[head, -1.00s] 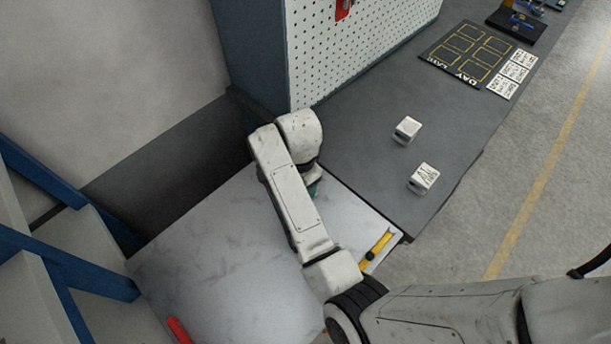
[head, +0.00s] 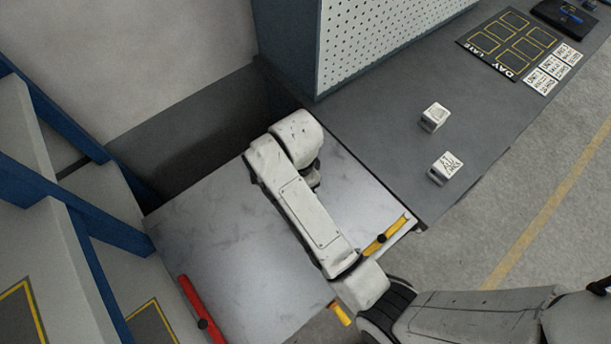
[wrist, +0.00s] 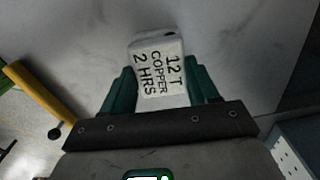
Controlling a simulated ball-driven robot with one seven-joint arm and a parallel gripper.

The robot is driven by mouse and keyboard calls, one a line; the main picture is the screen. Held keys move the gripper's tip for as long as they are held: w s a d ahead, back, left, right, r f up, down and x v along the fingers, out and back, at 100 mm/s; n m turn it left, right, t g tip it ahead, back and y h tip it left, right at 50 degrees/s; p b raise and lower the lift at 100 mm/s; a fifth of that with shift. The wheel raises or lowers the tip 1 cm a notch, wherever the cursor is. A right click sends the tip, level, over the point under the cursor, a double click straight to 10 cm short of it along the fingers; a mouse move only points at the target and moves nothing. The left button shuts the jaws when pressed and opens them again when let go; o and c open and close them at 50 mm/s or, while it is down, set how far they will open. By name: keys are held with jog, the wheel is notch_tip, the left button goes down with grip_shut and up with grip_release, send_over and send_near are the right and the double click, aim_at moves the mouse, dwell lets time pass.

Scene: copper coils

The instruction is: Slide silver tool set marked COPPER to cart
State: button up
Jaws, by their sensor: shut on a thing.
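The silver tool set (wrist: 158,68) shows in the wrist view as a pale block with the lettering "12 T COPPER 2 HRS". My gripper (wrist: 160,88) is shut on it, with a green finger on each side. The block is over the grey metal cart top (wrist: 235,45); I cannot tell if it touches the surface. In the head view my arm hides the gripper and the block above the cart top (head: 215,235).
Two white marked blocks (head: 434,116) (head: 446,168) stand on the dark bench to the right. A board marked DAY and LATE (head: 510,43) lies farther back. A yellow handle (head: 388,234) and a red bar (head: 200,308) edge the cart. Blue-framed shelving (head: 90,235) stands left.

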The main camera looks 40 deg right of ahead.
jog(key=shift+s+a+b, duration=0.2)
jog(key=shift+s+a, duration=0.25)
jog(key=shift+a, duration=0.95)
jog(key=shift+s+a+b, duration=0.2)
jog(key=shift+s+a, duration=0.2)
jog(key=shift+a, duration=1.05)
jog(key=shift+s+a+b, duration=0.2)
jog(key=shift+s+a, duration=0.25)
jog(key=shift+a, duration=0.95)
jog(key=o, duration=1.1)
jog(key=shift+o, duration=0.2)
jog(key=shift+r, duration=0.1)
jog(key=shift+r+p, duration=0.75)
jog(key=shift+r, duration=0.4)
jog(key=shift+r+b, duration=0.3)
jog(key=shift+r, duration=0.95)
